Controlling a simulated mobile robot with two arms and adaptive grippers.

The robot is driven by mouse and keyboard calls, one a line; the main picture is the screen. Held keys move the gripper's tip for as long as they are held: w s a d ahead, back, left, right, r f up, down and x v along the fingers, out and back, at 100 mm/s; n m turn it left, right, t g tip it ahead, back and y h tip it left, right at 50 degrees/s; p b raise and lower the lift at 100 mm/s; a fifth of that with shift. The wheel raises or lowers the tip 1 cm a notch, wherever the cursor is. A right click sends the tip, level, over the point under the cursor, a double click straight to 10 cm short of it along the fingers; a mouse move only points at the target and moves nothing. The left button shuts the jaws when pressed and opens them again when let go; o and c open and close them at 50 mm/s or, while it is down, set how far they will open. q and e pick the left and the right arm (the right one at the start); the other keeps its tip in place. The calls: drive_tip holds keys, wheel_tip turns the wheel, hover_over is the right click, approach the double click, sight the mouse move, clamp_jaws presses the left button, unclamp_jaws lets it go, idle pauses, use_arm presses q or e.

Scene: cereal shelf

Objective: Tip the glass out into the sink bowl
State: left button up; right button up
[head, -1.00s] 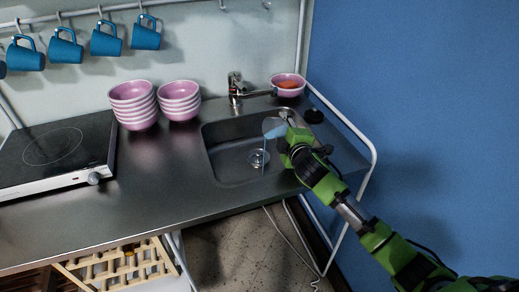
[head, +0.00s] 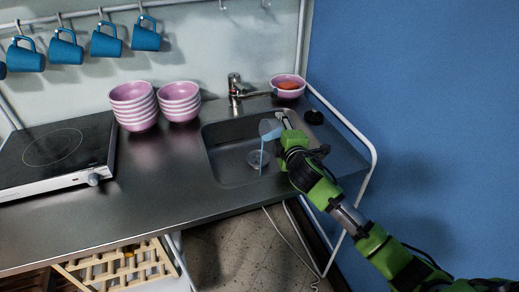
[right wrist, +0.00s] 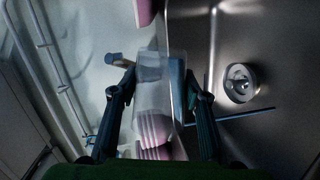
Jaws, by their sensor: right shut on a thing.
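My right gripper (head: 281,132) is shut on the clear glass (head: 269,128) and holds it tipped over the right part of the sink bowl (head: 228,166). A thin stream of blue liquid (head: 262,158) falls from the glass into the bowl, close to the drain. In the right wrist view the glass (right wrist: 152,98) sits between the two fingers of the gripper (right wrist: 160,85), with some blue at its right side. The drain (right wrist: 240,83) shows to the right there. My left gripper is not in view.
A tap (head: 235,88) stands behind the bowl. A pink bowl with something orange (head: 287,86) is at the back right corner. Two stacks of pink bowls (head: 134,106) and a hob (head: 55,150) are on the left. A white rail (head: 345,120) edges the right side.

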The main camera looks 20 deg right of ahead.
sight(293, 122)
drive_tip(key=shift+s+a+r+n+t+h, duration=0.15)
drive_tip(key=shift+a+r+n+t, duration=0.15)
drive_tip(key=shift+n, duration=0.2)
drive_tip(key=shift+a+r+n+t+h, duration=0.15)
drive_tip(key=shift+r+n+t, duration=0.05)
drive_tip(key=shift+r+n, duration=0.25)
idle(1.0)
